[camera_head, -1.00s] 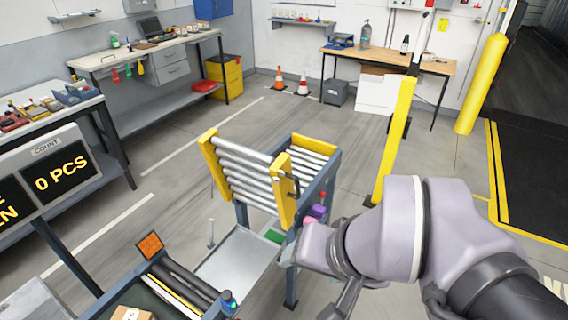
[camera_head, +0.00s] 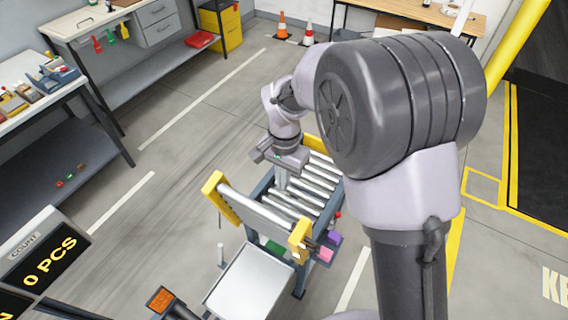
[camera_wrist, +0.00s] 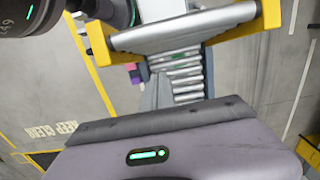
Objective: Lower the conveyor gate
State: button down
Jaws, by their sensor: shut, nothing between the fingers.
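The conveyor gate (camera_head: 262,222) is a hinged roller section with yellow side plates. It stands raised and tilted at the near end of the fixed roller conveyor (camera_head: 318,172). In the wrist view its top roller and yellow side plates (camera_wrist: 101,42) cross the top of the picture. My gripper (camera_head: 281,184) is shut and empty, pointing down over the fixed rollers, on the far side of the gate. In the wrist view my gripper (camera_wrist: 157,92) shows against the rollers. Whether its fingertips touch anything is unclear. My arm hides part of the conveyor's far end.
Below the gate's near side is a flat grey plate (camera_head: 253,284). Pink and purple boxes (camera_head: 328,248) sit at the conveyor's right side. A count display (camera_head: 45,262) reads 0 PCS at left. Open floor lies left of the conveyor. A yellow post (camera_head: 516,45) stands far right.

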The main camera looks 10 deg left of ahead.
jog(key=s, duration=0.1)
jog(key=s+a+f, duration=0.1)
jog(key=s+f, duration=0.1)
jog(key=shift+s+a+f, duration=0.25)
jog(key=shift+s, duration=0.1)
jog(key=shift+s, duration=0.1)
